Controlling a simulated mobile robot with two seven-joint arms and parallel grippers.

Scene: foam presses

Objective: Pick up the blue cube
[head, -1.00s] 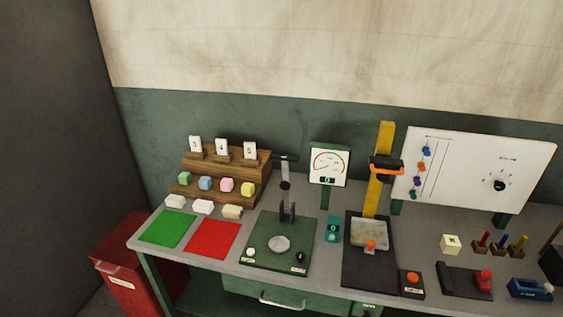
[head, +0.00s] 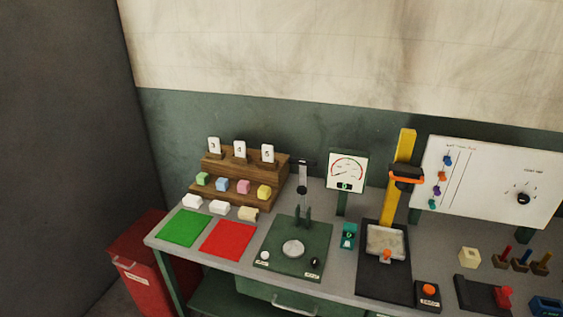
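The blue cube (head: 222,184) sits on the lower step of a wooden stepped rack (head: 236,197) at the back left of the bench. It stands between a green cube (head: 203,179) on its left and a pink cube (head: 243,187) on its right. A yellow cube (head: 264,192) is at the right end of the same step. Neither of my grippers shows in the head view.
White and cream blocks (head: 219,207) lie in front of the rack. Green (head: 183,229) and red (head: 228,240) mats lie at the bench's front left. A press fixture (head: 292,248), dial gauge (head: 347,172) and yellow-columned press (head: 400,200) stand to the right. A red bin (head: 140,265) stands left.

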